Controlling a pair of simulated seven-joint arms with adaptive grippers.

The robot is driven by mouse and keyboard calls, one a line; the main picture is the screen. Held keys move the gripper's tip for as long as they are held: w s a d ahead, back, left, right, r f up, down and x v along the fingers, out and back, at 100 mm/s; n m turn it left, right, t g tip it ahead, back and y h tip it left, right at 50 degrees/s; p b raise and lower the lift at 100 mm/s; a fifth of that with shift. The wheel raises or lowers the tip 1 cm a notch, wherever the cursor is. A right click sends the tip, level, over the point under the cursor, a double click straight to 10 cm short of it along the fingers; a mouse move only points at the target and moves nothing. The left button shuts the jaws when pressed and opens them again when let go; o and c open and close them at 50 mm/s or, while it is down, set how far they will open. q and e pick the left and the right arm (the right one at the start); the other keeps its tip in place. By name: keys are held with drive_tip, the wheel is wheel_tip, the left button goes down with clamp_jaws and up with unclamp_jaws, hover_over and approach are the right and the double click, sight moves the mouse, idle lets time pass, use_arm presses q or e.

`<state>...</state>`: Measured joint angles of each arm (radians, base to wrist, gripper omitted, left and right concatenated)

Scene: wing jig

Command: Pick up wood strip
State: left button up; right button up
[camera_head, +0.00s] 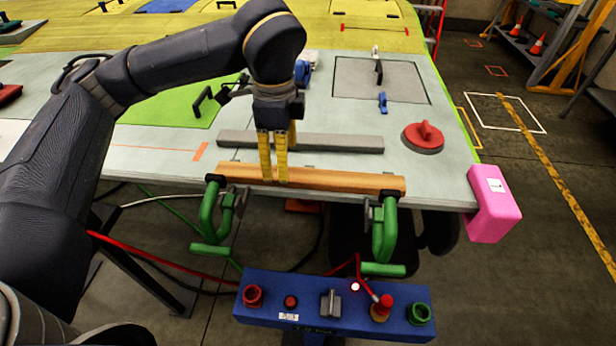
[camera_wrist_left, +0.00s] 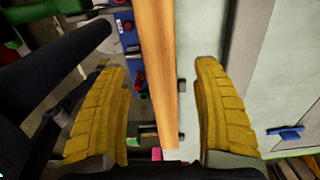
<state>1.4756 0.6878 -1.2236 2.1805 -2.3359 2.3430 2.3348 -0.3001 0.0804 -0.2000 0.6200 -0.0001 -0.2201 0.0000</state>
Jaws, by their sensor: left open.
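The wood strip (camera_head: 345,180) is a long orange-brown bar lying along the front edge of the grey table, near two green clamps (camera_head: 210,212) (camera_head: 384,232). My left gripper (camera_head: 274,178) points down over the left half of the strip, its yellow fingers overlapping it in the head view. In the left wrist view the strip (camera_wrist_left: 158,62) runs lengthwise between the two open fingers of this gripper (camera_wrist_left: 161,68), with gaps on both sides. Whether the fingertips reach below its top cannot be told. My right gripper is not in view.
A grey bar (camera_head: 335,143) lies parallel behind the strip. A red round handle piece (camera_head: 424,138) and a pink block (camera_head: 490,204) are to the right. A blue button panel (camera_head: 333,305) stands in front, below the table edge. The table right of centre is mostly clear.

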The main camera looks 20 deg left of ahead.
use_arm(q)
drive_tip(key=shift+f, duration=2.45)
drive_tip(key=c, duration=1.4)
